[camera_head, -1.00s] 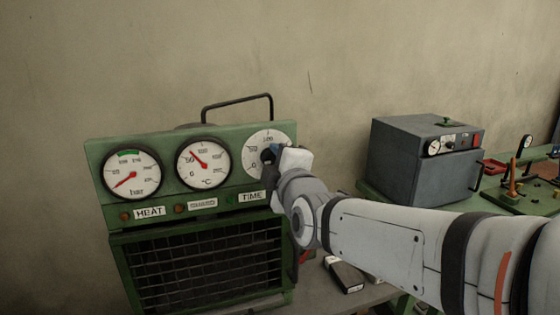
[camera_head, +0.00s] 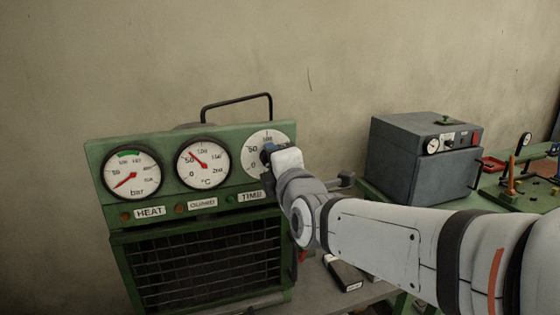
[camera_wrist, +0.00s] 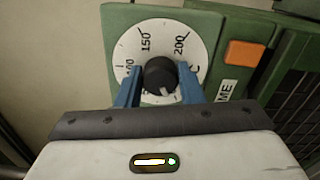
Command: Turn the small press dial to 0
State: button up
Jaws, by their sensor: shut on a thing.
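The green press (camera_head: 240,200) has a white round dial (camera_head: 266,137) above its TIME label, with a black knob at its middle. My gripper (camera_head: 268,156) reaches this dial from the right and hides its right and lower parts. In the wrist view, my gripper's blue fingers (camera_wrist: 159,80) are shut on the black knob (camera_wrist: 160,72), one on each side. The dial face (camera_wrist: 162,27) shows 150 and 200 there. A white mark on the knob points down and slightly right in that view. The number it points to is hidden by my gripper.
Two gauges, bar (camera_head: 132,172) and °C (camera_head: 203,163), sit left of the dial. A black handle (camera_head: 236,103) rises above the press. A grey box (camera_head: 422,160) with its own small gauge stands on the green bench at right. An orange button (camera_wrist: 244,54) is beside the dial.

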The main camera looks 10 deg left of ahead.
jog(key=shift+f, duration=0.15)
jog(key=o, duration=0.6)
jog(key=shift+s, duration=0.1)
jog(key=shift+o, duration=1.4)
jog(key=shift+s+a, duration=0.1)
jog(key=shift+s, duration=0.05)
jog(key=shift+o, duration=0.6)
jog(key=v, duration=0.7)
jog(key=shift+s+d+b, duration=0.25)
jog(key=shift+s+b, duration=0.05)
jog(key=shift+b, duration=0.15)
